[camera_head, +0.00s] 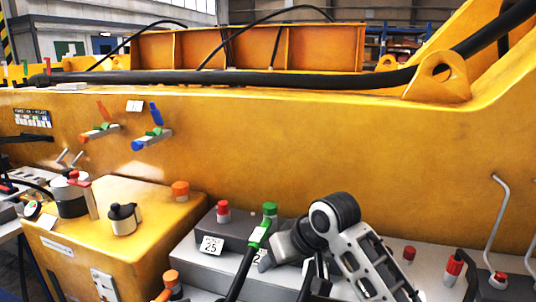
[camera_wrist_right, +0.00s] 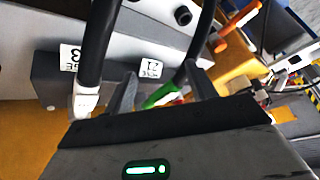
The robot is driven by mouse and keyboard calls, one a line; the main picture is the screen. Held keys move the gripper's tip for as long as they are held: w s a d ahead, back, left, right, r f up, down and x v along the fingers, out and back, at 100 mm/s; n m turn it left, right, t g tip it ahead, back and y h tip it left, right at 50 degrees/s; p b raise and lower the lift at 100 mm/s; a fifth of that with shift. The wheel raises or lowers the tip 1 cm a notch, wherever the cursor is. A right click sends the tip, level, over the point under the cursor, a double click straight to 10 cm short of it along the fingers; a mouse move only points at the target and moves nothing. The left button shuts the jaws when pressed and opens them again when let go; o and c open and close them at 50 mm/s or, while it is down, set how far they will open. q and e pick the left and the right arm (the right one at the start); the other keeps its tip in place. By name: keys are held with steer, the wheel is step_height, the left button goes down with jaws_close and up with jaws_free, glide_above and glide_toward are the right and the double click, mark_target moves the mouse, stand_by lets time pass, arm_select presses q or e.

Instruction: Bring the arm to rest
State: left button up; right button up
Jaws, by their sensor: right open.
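My right arm (camera_head: 365,255) rises from the bottom of the head view, right of centre, and bends at a dark rounded joint. Its right gripper points left and down over the front of the grey block (camera_head: 232,232); its fingertips are partly hidden there. In the right wrist view the two dark fingers of the right gripper (camera_wrist_right: 160,78) stand apart. A green part (camera_wrist_right: 162,96) and a white number tag (camera_wrist_right: 150,68) show in the gap, with no held object visible. Whether the fingers touch the green part, I cannot tell. My left gripper is not in view.
A black hose (camera_head: 242,275) with a green collar stands close left of the right gripper. Red and green caps top the grey block. A yellow box (camera_head: 140,195) stands left. The large yellow beam (camera_head: 300,150) closes off the back. Bent metal rods (camera_head: 497,220) stand right.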

steer(key=s+d+f+m+t, duration=0.1)
steer(key=s+d+f+t, duration=0.15)
steer(key=s+f, duration=0.45)
steer(key=s+d+f+m+t, duration=0.1)
steer(key=s+d+f+m, duration=0.2)
steer(key=f, duration=0.9)
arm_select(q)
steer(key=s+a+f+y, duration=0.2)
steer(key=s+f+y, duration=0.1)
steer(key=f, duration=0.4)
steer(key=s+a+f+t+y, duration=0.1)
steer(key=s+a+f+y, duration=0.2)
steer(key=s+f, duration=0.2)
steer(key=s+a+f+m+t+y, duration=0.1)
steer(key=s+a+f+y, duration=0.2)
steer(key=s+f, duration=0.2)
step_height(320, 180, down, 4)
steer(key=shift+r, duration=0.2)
arm_select(e)
steer(key=s+d+f+t+h, duration=0.1)
steer(key=s+d+f, duration=0.1)
steer(key=s, duration=0.5)
steer(key=s+d+f+n+t+h, duration=0.1)
steer(key=s+d, duration=0.4)
steer(key=s, duration=0.3)
steer(key=shift+f, duration=0.4)
